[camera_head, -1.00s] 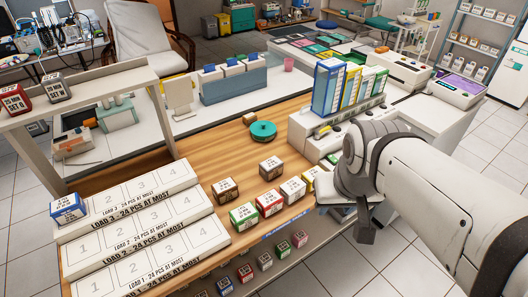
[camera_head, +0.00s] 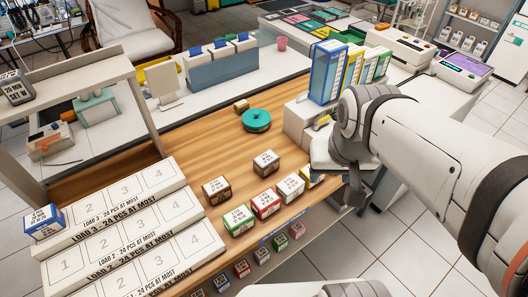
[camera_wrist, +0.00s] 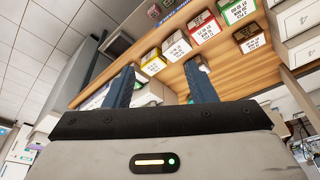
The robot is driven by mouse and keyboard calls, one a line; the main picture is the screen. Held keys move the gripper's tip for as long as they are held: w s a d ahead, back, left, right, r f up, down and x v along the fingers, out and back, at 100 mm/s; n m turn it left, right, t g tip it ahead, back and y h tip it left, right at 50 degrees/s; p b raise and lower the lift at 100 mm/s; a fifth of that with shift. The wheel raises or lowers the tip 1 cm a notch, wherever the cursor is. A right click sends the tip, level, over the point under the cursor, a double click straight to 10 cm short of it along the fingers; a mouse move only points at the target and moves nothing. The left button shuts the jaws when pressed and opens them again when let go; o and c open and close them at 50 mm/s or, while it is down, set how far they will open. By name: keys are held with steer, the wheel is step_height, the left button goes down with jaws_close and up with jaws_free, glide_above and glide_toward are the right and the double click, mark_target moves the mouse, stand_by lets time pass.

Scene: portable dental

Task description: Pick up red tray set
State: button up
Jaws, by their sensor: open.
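The red tray set (camera_head: 264,204) is a small box with a white label on the wooden counter. It stands in a row between a green box (camera_head: 238,219) and a white box (camera_head: 291,186). In the wrist view the red box (camera_wrist: 205,28) is at the upper middle, above the right finger.
A yellow box (camera_head: 308,177) stands at the right end of the row, close to my arm. Two brown boxes (camera_head: 217,190) (camera_head: 266,163) stand behind. A stepped load rack (camera_head: 125,225) is at left, a teal disc (camera_head: 257,120) further back. More boxes (camera_head: 261,255) sit below the edge.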

steer(key=o, duration=0.5)
steer(key=w+a+f+m+b, duration=0.1)
steer(key=w+f, duration=0.1)
steer(key=f, duration=0.1)
steer(key=w+a+f+m+g+b, duration=0.1)
steer(key=w+a+f+m, duration=0.1)
steer(key=w+f, duration=0.1)
steer(key=w+a+f+m+b, duration=0.1)
steer(key=w+a+f+m, duration=0.1)
steer(key=f, duration=0.1)
steer(key=shift+w+a+f+g, duration=0.2)
steer(key=shift+w+g, duration=0.2)
steer(key=m+g+b, duration=0.1)
steer(key=m+b, duration=0.2)
steer(key=m, duration=0.2)
glide_above(266, 198)
steer(key=f, duration=1.1)
steer(key=shift+w+d, duration=0.2)
steer(key=shift+d, duration=0.05)
steer(key=shift+a+f+m, duration=0.2)
steer(key=shift+f+m, duration=0.1)
steer(key=shift+f, duration=0.15)
steer(key=shift+s+a+f+p, duration=0.1)
steer(key=shift+s+f+p, duration=0.1)
steer(key=shift+f, duration=1.7)
steer(key=shift+s+f+p, duration=0.1)
steer(key=shift+f+p, duration=0.05)
steer(key=shift+f, duration=1.75)
